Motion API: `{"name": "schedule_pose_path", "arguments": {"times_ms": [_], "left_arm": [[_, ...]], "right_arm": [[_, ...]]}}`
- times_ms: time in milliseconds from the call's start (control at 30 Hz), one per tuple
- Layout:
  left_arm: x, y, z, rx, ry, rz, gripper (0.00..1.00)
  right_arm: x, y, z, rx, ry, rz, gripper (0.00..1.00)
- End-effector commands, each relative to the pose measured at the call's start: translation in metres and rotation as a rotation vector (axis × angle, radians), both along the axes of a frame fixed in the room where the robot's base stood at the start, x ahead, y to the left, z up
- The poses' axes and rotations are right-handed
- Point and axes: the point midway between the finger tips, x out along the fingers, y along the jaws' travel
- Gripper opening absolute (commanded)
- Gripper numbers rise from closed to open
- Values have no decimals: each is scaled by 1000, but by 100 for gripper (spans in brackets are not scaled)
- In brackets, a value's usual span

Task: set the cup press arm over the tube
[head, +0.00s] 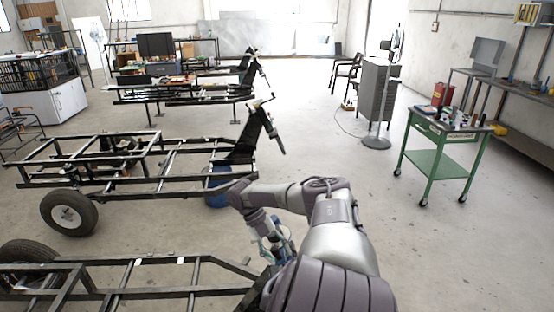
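My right arm comes in from the bottom, right of centre, and bends left. Its gripper (276,244) points down near the front end of the nearest black frame, partly hidden behind my own arm. Something small and bluish shows at the gripper, but I cannot tell whether it is part of it or held. I cannot tell if the fingers are open or shut. My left gripper is not in view. I cannot make out a cup press arm or a tube for certain.
Black tubular vehicle frames (190,181) stand at left, with a wheel (68,212) and a blue drum (217,187). A green cart (436,162) bearing small parts stands at right. A fan (376,142) and grey cabinet (372,92) stand behind.

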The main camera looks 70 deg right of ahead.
Motion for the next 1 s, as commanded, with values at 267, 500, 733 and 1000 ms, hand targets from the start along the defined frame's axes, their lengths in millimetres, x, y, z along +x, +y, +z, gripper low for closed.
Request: {"name": "schedule_pose_path", "arguments": {"times_ms": [267,500,733,1000], "left_arm": [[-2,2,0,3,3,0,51],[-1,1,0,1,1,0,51],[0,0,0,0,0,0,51],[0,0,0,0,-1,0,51]], "right_arm": [[1,-1,2,-3,-4,-1,49],[15,-5,20,-4,-10,-2,49],[45,-13,62,-3,-12,-3,49],[63,-18,89,-3,-5,1,49]]}}
